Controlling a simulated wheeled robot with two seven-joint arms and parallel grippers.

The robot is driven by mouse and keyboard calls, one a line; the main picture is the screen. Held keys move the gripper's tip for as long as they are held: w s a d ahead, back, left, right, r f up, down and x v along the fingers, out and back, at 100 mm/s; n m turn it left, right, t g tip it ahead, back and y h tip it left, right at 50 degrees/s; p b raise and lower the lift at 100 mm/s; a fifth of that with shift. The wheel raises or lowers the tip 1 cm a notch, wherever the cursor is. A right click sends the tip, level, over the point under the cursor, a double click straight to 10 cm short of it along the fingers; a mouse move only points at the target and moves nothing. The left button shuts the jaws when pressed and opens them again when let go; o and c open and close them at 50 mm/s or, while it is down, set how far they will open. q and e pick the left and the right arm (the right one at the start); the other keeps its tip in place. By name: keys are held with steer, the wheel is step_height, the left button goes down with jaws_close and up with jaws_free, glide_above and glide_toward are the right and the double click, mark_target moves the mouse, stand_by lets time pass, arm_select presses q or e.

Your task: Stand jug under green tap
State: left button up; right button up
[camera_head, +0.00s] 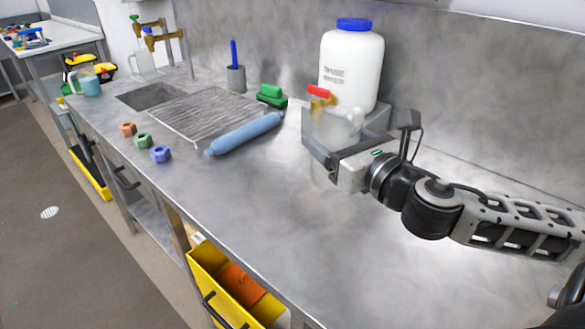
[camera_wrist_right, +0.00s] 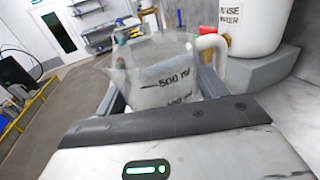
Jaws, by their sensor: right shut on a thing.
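A translucent jug (camera_head: 341,127) is held by my right gripper (camera_head: 331,142), near the red-handled tap (camera_head: 320,98) of the white container. In the right wrist view the jug (camera_wrist_right: 165,72) stands between the fingers, upright, with a "500 ml" mark and its handle at the right. The right gripper (camera_wrist_right: 160,95) is shut on it. The green tap (camera_head: 136,19), brass with a green handle, is at the far sink, beside a blue-handled brass tap (camera_head: 149,32). A clear jug (camera_head: 144,64) stands by these taps. My left gripper is not in view.
The white container (camera_head: 352,60) stands on a grey block (camera_head: 378,122). The front counter (camera_head: 260,210) is clear.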

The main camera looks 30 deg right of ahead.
steer(key=shift+w+a+f+b, duration=0.1)
steer(key=shift+w+f+b, duration=0.2)
steer(key=shift+w+f, duration=5.7)
steer(key=shift+s+f, duration=0.1)
steer(key=shift+f, duration=0.05)
steer(key=o, duration=1)
steer(key=shift+s, duration=0.1)
